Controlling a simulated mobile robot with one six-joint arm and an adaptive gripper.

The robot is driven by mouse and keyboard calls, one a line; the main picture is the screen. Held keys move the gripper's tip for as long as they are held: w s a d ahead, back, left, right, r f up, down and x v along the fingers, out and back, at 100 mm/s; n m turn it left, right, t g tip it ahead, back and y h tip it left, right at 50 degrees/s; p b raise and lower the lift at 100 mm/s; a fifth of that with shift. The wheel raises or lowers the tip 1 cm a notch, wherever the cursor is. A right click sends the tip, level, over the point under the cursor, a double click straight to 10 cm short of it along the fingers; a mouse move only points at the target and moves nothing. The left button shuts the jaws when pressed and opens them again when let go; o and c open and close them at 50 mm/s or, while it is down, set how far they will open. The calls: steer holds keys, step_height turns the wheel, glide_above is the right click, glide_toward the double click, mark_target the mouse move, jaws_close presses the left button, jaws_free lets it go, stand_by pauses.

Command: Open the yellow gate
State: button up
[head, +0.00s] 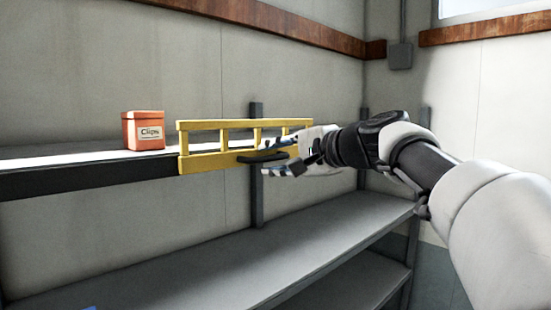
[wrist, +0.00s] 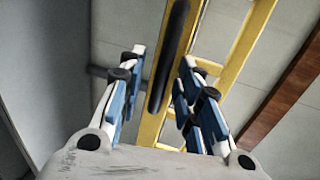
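The yellow gate (head: 215,125) stands along the front edge of the upper shelf in the head view, right of an orange box. Its yellow rails also show in the wrist view (wrist: 247,45). A black bar handle (head: 262,156) sits on the gate's near face. In the wrist view the handle (wrist: 168,60) runs lengthwise between the two fingers, with gaps visible on both sides. My gripper (head: 280,156) is at the handle's right end in the head view. In the wrist view my gripper (wrist: 163,58) is open, its blue-padded fingers apart. Whether either finger touches the handle is unclear.
The orange box labelled Clips (head: 143,130) stands on the upper shelf (head: 60,156), left of the gate. A lower grey shelf (head: 220,262) runs below, mostly bare. A dark upright post (head: 257,205) stands behind the gate. A blue thing shows at the bottom left edge.

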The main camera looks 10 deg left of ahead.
steer(key=v, duration=1.1)
steer(key=shift+s+d, duration=0.15)
steer(key=shift+s, duration=0.15)
steer(key=s+d+f+n+g+h+b, duration=0.1)
steer(key=s+d+f+h+b, duration=0.3)
steer(key=f, duration=1.8)
steer(key=s+d+f+n+g+h+b, duration=0.2)
steer(key=s+d+f+n+h+b, duration=0.2)
steer(key=s+f+b, duration=1)
steer(key=s+d+f+n+g+h+b, duration=0.2)
steer(key=s+f+b, duration=0.8)
steer(key=f, duration=1.9)
steer(key=s+d+n+h, duration=0.1)
steer(key=s+d+h, duration=0.1)
steer(key=d, duration=0.1)
steer(key=shift+s+d+f, duration=0.2)
steer(key=shift+d+f, duration=0.15)
steer(key=shift+f, duration=0.05)
